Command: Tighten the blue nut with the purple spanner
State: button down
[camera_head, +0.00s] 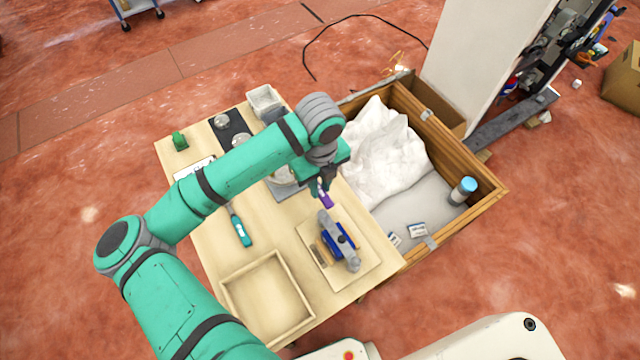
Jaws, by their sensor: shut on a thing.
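My gripper (318,184) is above the right part of the wooden table and points down. It is shut on the purple spanner (326,198), of which a short purple piece shows below the fingers. The rest of the spanner is hidden by the gripper. Just below it in the picture, a blue and grey assembly (340,240) sits on a light board (362,262). The blue nut cannot be told apart from the other blue parts at this size. The spanner appears apart from the assembly, though its height is hard to judge.
An empty shallow wooden tray (232,290) is at the table's front. A teal tool (240,228) lies left of the board. A green item (179,140) and a white bin (262,101) are at the back. A wooden crate (480,205) with a white bag (385,145) borders the right.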

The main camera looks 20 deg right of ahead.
jog(key=shift+f, duration=1.25)
dwell(0.9)
jog(key=shift+s+a+m, duration=0.1)
jog(key=shift+a+m, duration=1)
jog(key=shift+a, duration=0.05)
jog(key=shift+a, duration=0.15)
jog(key=shift+a+m, duration=1.05)
jog(key=shift+m, duration=0.15)
